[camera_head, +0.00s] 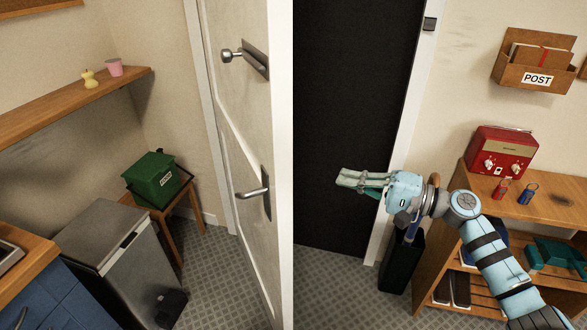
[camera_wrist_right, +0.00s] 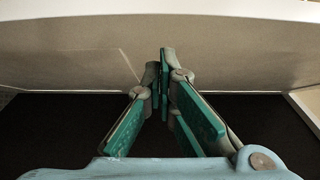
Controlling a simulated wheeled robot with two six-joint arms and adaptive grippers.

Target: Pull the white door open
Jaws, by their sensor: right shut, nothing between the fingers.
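The white door (camera_head: 232,120) stands swung open on the left of the head view, its free edge toward me. It has a metal lever handle (camera_head: 252,193) low and a round knob (camera_head: 230,56) above. The doorway (camera_head: 345,90) to its right shows black. My right gripper (camera_head: 343,180) reaches in from the right, in front of the doorway, apart from the door's edge. Its teal-padded fingers come together at the tips with nothing between them, as the right wrist view (camera_wrist_right: 163,68) shows. My left gripper is not in view.
A wooden shelf unit (camera_head: 458,200) with a red radio (camera_head: 499,153) stands right of the doorway, beside a dark bin (camera_head: 402,262). Left of the door are a grey bin (camera_head: 105,240) and a green box (camera_head: 157,178) on a stool. Tiled floor (camera_head: 222,262) shows between.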

